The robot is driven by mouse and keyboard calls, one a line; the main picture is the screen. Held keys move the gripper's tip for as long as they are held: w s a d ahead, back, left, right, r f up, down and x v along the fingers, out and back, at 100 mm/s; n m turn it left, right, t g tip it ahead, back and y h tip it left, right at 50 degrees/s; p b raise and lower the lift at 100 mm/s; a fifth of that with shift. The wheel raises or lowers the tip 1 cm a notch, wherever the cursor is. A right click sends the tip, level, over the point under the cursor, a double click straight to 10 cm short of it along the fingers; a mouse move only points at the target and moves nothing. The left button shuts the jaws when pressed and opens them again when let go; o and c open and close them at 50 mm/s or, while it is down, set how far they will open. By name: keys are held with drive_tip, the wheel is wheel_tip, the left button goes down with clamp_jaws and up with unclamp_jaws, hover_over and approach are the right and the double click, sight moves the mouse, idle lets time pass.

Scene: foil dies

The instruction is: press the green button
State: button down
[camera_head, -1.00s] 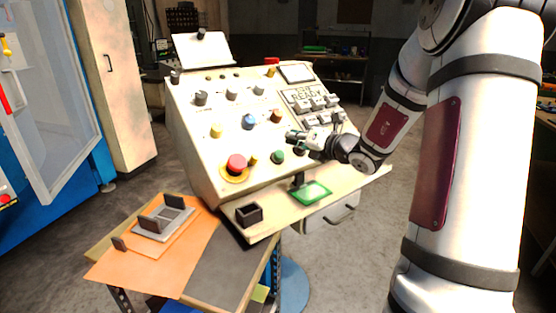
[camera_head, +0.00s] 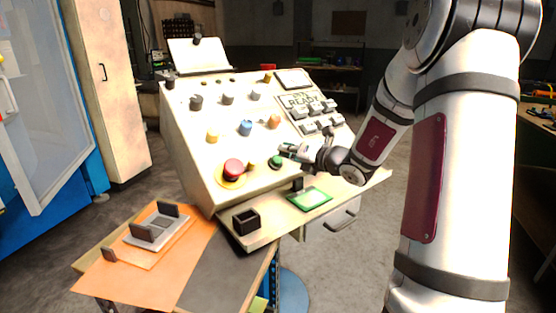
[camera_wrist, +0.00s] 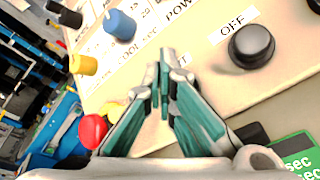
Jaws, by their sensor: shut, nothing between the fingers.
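The green button (camera_head: 276,162) is a small round knob on the lower part of the sloped control panel (camera_head: 200,160), right of the red mushroom button (camera_head: 233,169). My gripper (camera_head: 284,149) is shut and empty, its tips just above and right of the green button in the head view. I cannot tell whether they touch it. In the wrist view my shut fingertips (camera_wrist: 162,72) point at the panel, and the green button is hidden behind the fingers.
A blue knob (camera_head: 246,127), a yellow knob (camera_head: 212,135) and an orange knob (camera_head: 274,121) sit higher on the panel. The ledge below holds a small black box (camera_head: 246,221) and a green-framed plate (camera_head: 309,198). An orange-topped table (camera_head: 110,275) stands at front left.

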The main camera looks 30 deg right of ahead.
drive_tip(key=shift+f, duration=0.1)
idle(0.7)
drive_tip(key=shift+w+f, duration=0.25)
drive_tip(key=shift+w+f+b, duration=0.3)
drive_tip(key=shift+f+b, duration=0.15)
drive_tip(key=shift+b, duration=0.15)
idle(0.9)
drive_tip(key=shift+r, duration=0.1)
drive_tip(key=shift+s+r+p, duration=0.55)
drive_tip(key=shift+r+p, duration=0.15)
drive_tip(key=shift+p, duration=0.1)
drive_tip(key=shift+r, duration=0.1)
drive_tip(key=s+r+p, duration=0.1)
drive_tip(key=r+p, duration=0.1)
drive_tip(key=s+r+p, duration=0.2)
idle(0.4)
drive_tip(key=shift+w, duration=0.1)
idle(0.5)
